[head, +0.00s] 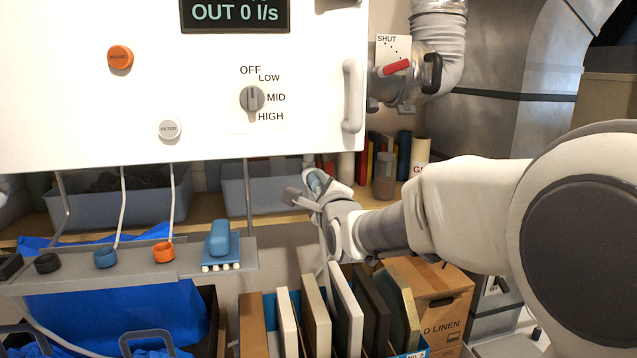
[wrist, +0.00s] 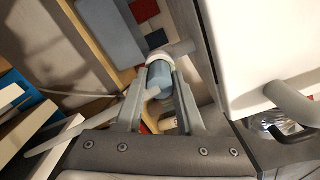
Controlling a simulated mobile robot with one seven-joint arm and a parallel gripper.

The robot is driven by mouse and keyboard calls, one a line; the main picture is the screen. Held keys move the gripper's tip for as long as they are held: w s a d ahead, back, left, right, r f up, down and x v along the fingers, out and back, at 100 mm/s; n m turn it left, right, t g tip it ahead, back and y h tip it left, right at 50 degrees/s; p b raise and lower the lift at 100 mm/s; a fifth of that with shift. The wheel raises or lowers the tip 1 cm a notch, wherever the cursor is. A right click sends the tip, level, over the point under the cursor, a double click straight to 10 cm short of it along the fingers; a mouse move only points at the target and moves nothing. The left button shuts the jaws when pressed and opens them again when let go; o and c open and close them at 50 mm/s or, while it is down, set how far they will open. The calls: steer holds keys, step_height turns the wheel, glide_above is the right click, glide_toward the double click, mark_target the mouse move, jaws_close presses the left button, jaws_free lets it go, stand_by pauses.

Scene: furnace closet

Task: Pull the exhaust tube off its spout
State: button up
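The exhaust tube has a blue-grey cuff (wrist: 160,76) and a thin pale hose (wrist: 90,120) running to the lower left in the wrist view. The cuff's top end meets a pale collar on a grey spout (wrist: 183,48), beside the white cabinet. My gripper (wrist: 163,84) has one finger on each side of the cuff, which fills the space between the fingertips; it looks shut on it. In the head view my gripper (head: 311,191) is below the white cabinet's right part, with a bit of the blue cuff (head: 315,181) showing. The joint is partly hidden there.
The white cabinet (head: 200,90) hangs just above my gripper, with a handle (head: 352,96) at its right. Upright boards (head: 345,310) stand below. A ledge (head: 130,268) with a blue block (head: 220,240) is at left. Grey bins (head: 255,190) sit behind on a shelf.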

mark_target(318, 186)
jaws_close()
steer(key=shift+s, duration=0.15)
steer(key=shift+b+v, duration=0.8)
steer(key=shift+v, duration=0.5)
steer(key=shift+b+v, duration=1.1)
steer(key=shift+v, duration=1.4)
